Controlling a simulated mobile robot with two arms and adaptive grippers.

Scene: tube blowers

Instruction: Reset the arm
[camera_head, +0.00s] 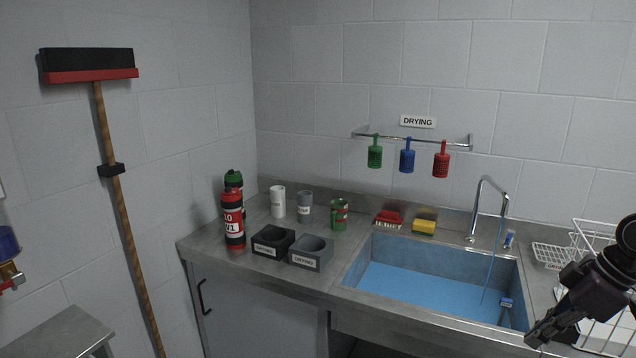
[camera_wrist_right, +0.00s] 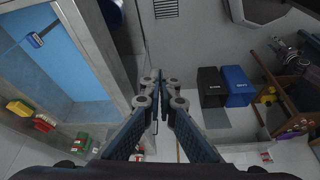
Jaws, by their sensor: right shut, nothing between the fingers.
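My right gripper (camera_head: 541,335) is at the lower right of the head view, in front of the sink's right end. It also shows in the right wrist view (camera_wrist_right: 160,78), with its fingers together and nothing between them. My right arm comes in from the right edge. My left gripper does not show in either view.
The sink (camera_head: 410,290) holds blue water, with a running tap (camera_head: 487,195) behind it. A white wire rack (camera_head: 600,250) stands close to my right arm. Bottles, cups and two holders (camera_head: 310,255) stand left of the sink. A broom (camera_head: 105,140) hangs on the left wall.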

